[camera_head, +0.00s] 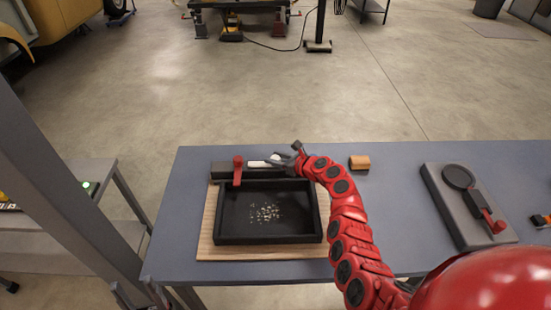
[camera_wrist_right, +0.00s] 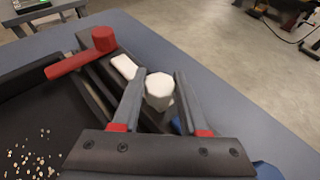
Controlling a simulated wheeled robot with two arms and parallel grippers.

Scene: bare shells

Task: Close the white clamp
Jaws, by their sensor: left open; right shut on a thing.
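My right gripper (camera_head: 284,158) is at the right end of this bar. In the right wrist view my right gripper (camera_wrist_right: 160,74) has its two fingers on either side of the white knob, shut on it. My left gripper (camera_head: 136,284) is open and empty at the lower left, by the table's front edge.
A red handle (camera_head: 238,171) stands on the bar left of the clamp. The tray lies on a wooden board (camera_head: 208,235) and holds small pale bits. A grey fixture (camera_head: 462,205) with a red lever stands further right on the table (camera_head: 400,170).

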